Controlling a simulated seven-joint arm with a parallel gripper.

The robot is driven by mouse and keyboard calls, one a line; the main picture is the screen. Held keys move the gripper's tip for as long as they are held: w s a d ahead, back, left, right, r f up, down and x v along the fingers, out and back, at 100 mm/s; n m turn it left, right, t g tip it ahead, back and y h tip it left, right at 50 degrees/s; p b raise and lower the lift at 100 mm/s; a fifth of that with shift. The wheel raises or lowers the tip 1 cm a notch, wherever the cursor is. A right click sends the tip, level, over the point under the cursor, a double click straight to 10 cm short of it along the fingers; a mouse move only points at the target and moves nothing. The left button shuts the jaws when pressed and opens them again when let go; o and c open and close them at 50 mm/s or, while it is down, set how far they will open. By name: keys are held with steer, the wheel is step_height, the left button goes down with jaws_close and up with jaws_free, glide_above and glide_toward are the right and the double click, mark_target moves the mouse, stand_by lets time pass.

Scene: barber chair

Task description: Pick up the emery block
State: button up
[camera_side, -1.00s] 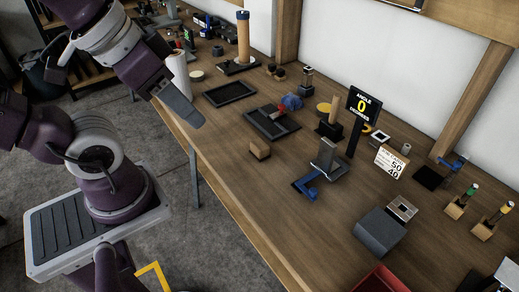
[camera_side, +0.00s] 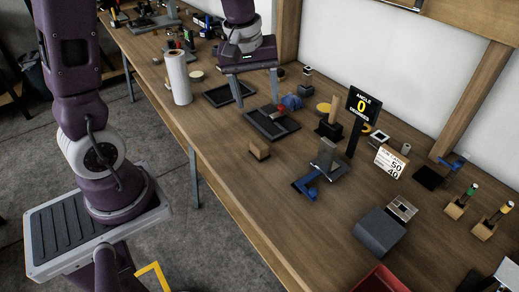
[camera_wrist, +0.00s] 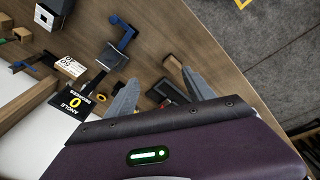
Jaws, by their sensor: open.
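Two blocks could be the emery block, and I cannot tell which it is. A small tan-brown block (camera_side: 259,149) lies on the bench near its front edge; it also shows in the wrist view (camera_wrist: 172,64). A larger dark grey block (camera_side: 379,232) lies further right, partly seen at the top of the wrist view (camera_wrist: 58,6). My gripper (camera_side: 258,99) is open and empty, fingers pointing down, above the bench behind the tan block. Its two fingers show in the wrist view (camera_wrist: 160,77).
A dark tray (camera_side: 262,133) with red and blue items lies below and beside my gripper. An angle sign (camera_side: 362,103), a blue-and-grey fixture (camera_side: 310,186) and a white roll (camera_side: 177,78) stand around.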

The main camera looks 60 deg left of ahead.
mark_target(259, 144)
steer(key=w+a+f+n, duration=0.1)
steer(key=a+f+n, duration=0.1)
steer(key=f, duration=0.2)
steer(key=w+a+f+n+g, duration=0.1)
steer(key=w+a+f+n, duration=0.1)
steer(key=f, duration=0.3)
steer(key=w+a+f+n+g, duration=0.1)
steer(key=w+a+f+n, duration=0.1)
steer(key=f, duration=0.3)
steer(key=shift+f, duration=0.2)
steer(key=shift+n, duration=0.5)
steer(key=f, duration=0.6)
steer(key=a+f, duration=0.1)
steer(key=f, duration=0.2)
steer(key=shift+w+f, duration=0.15)
steer(key=shift+w, duration=0.2)
jaws_close()
step_height(259, 144, up, 10)
steer(key=shift+r, duration=0.1)
